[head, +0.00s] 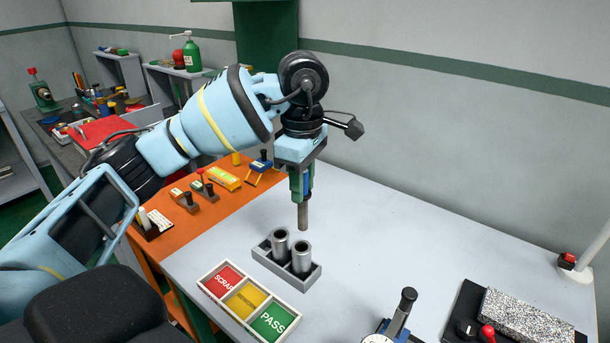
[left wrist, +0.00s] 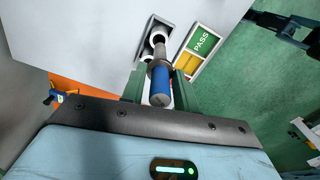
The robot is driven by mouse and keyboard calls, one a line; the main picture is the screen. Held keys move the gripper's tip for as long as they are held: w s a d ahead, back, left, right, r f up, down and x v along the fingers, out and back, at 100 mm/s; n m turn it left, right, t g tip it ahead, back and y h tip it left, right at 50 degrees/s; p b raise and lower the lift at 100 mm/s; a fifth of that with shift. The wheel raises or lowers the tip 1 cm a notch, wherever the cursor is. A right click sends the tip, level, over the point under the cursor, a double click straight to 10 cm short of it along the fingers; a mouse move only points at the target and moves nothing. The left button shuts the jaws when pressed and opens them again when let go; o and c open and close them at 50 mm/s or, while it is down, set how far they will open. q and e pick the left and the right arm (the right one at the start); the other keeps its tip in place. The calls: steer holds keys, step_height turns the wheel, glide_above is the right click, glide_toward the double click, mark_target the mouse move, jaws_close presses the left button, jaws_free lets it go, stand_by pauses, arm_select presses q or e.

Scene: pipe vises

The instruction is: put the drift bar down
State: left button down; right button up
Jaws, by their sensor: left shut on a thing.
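My left gripper (head: 301,188) is shut on the drift bar (head: 303,216), a grey metal bar that hangs upright with its lower end free. In the left wrist view the drift bar's blue grip (left wrist: 160,88) sits between the green fingers of my left gripper (left wrist: 157,90). A grey rack (head: 312,278) on the table holds two upright metal pipe pieces (head: 280,242). The bar's lower end appears just above or behind the rack; its exact height is unclear. My right gripper does not show clearly in either view.
A sorting tray (head: 231,308) with red SCRAP, yellow and green PASS compartments lies in front of the rack. Small tools sit on the orange mat (head: 210,207) at left. A speckled block (head: 525,318) is at right. The table (head: 400,230) is clear beyond the rack.

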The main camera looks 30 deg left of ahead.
arm_select(q)
steer(key=s+d+f+m, duration=0.6)
steer(key=f+m, duration=0.3)
steer(key=m, duration=1)
steer(key=shift+s+d+f+m, duration=0.2)
steer(key=shift+d+f+m, duration=0.15)
steer(key=shift+d, duration=0.55)
steer(key=shift+a, duration=0.1)
